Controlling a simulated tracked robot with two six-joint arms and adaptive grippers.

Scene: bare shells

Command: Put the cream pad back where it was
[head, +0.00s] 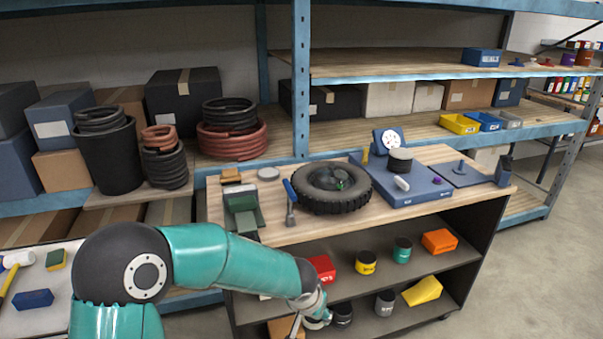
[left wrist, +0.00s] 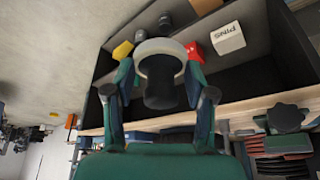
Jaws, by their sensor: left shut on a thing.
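My left gripper (head: 312,303) reaches down in front of the workbench, level with its lower shelves. In the left wrist view the gripper (left wrist: 158,100) is shut on the cream pad (left wrist: 158,44), a pale round piece with a dark cylindrical part in its middle. The pad sits between the two fingers. In the head view a pale bit of the pad (head: 318,322) shows just below the fingers; the rest is hidden by the gripper. My right gripper is in neither view.
The upper shelf holds a red box (head: 321,268), a yellow-banded tin (head: 366,262), a teal-banded tin (head: 402,250) and an orange block (head: 438,241). Lower down are a yellow wedge (head: 423,291) and dark cans (head: 385,302). A tire (head: 332,188) lies on the bench top (head: 262,203).

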